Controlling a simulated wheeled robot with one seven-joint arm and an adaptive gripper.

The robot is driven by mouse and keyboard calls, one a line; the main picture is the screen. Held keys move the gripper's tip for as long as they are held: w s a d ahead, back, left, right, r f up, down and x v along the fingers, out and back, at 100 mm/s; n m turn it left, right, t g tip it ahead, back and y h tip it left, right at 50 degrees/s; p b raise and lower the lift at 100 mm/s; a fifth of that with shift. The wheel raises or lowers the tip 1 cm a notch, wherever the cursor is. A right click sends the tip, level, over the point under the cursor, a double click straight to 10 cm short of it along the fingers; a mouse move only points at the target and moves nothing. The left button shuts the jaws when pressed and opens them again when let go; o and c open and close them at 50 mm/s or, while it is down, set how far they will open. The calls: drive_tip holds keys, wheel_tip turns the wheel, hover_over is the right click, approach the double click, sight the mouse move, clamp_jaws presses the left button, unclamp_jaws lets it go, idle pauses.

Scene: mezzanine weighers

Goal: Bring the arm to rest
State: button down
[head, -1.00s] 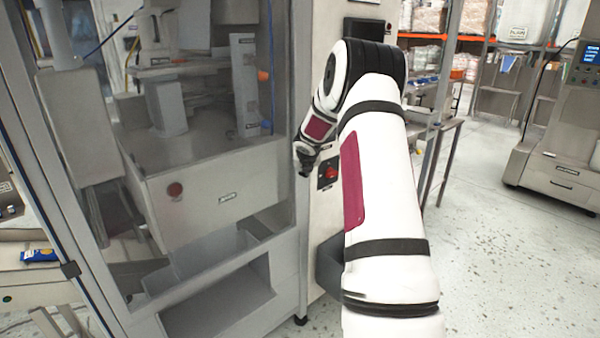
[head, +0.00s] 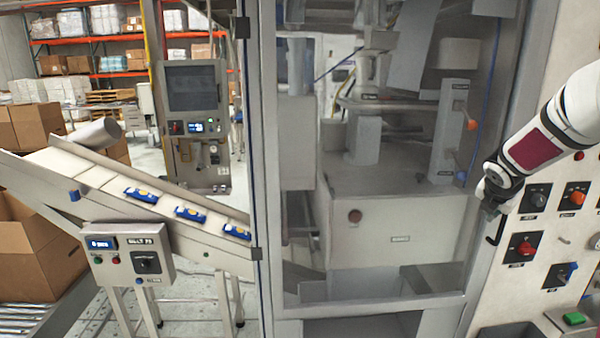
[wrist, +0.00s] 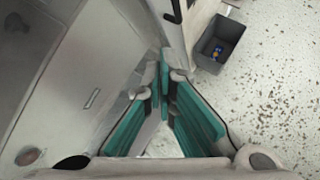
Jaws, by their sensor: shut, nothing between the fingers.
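My white arm with a dark red patch enters at the right edge of the head view. My gripper (head: 490,207) hangs at its end, in front of the right frame of the clear-doored machine. In the wrist view the gripper (wrist: 163,80) shows teal finger pads that meet at the tips, with nothing between them. The fingertips look small and dark in the head view. I cannot tell whether they touch the black door handle (head: 497,229) just below them.
A control panel (head: 530,280) with several knobs is right of the gripper. A conveyor (head: 110,182) carries blue packs (head: 189,214) at left, beside a cardboard box (head: 40,250). A grey bin (wrist: 217,46) stands on the speckled floor (wrist: 265,95), which looks open.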

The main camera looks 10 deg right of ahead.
drive_tip(key=s+a+r+m, duration=0.4)
drive_tip(key=a, duration=0.3)
drive_tip(key=s+a+r+m+y, duration=0.1)
drive_tip(key=s+a+r+m, duration=0.3)
drive_tip(key=a, duration=0.4)
drive_tip(key=s+a+r+m, duration=0.3)
drive_tip(key=s+a+m, duration=0.15)
drive_tip(key=a, duration=0.25)
drive_tip(key=s+a+f+m+y, duration=0.1)
drive_tip(key=s+a+m+y, duration=0.1)
drive_tip(key=s+a+m, duration=0.3)
drive_tip(key=s+a+f+m+y, duration=0.2)
drive_tip(key=s+a+m, duration=0.3)
drive_tip(key=s+a, duration=0.6)
drive_tip(key=s+y, duration=0.1)
drive_tip(key=s, duration=0.2)
drive_tip(key=shift+s+a+g, duration=0.2)
drive_tip(key=shift+a+g, duration=0.1)
drive_tip(key=shift+f, duration=0.1)
